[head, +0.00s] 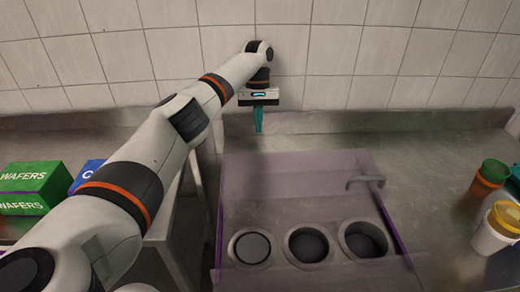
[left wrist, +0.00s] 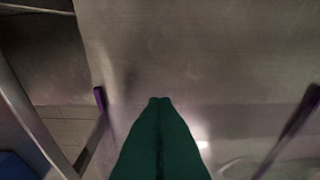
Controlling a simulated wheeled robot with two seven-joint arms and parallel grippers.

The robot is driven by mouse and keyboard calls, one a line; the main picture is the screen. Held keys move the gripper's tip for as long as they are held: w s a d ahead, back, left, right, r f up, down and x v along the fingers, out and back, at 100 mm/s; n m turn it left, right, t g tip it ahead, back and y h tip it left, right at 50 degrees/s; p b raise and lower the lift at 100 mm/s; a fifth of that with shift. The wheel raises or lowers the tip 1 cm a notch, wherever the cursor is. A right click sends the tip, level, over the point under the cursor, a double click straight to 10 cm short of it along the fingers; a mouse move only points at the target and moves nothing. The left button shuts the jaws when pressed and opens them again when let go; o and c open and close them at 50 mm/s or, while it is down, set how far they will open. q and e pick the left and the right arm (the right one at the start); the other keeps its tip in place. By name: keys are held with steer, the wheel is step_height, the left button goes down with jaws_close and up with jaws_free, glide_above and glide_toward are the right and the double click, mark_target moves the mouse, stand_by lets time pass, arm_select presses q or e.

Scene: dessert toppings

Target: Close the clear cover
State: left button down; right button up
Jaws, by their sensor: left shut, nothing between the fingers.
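The clear cover (head: 290,172) is a purple-tinted see-through panel in the middle of the head view, with a grey handle (head: 365,182) near its right side. Its exact tilt is hard to tell. Below it are three round wells (head: 308,245) in the metal counter, with purple edges at both sides. My left gripper (head: 259,130) points down behind the cover's far edge, near the tiled wall, apart from the handle. Its green fingers (left wrist: 160,100) are shut and empty in the left wrist view, where purple edges (left wrist: 300,120) show on both sides. My right gripper is not seen.
Green wafer boxes (head: 30,188) and a blue box (head: 88,175) stand at left. A green-lidded jar (head: 490,175) and a yellow-lidded tub (head: 497,228) stand at right. The tiled wall (head: 350,50) is close behind. The metal counter (head: 430,160) is clear right of the cover.

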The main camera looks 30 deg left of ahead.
arm_select(q)
steer(key=p+x, duration=0.1)
steer(key=x, duration=0.5)
steer(key=shift+s+d+r, duration=0.15)
steer(key=shift+s+d, duration=0.05)
steer(key=shift+s, duration=0.05)
steer(key=shift+s+d+p, duration=0.8)
steer(key=shift+s+d, duration=0.2)
steer(key=shift+s, duration=0.3)
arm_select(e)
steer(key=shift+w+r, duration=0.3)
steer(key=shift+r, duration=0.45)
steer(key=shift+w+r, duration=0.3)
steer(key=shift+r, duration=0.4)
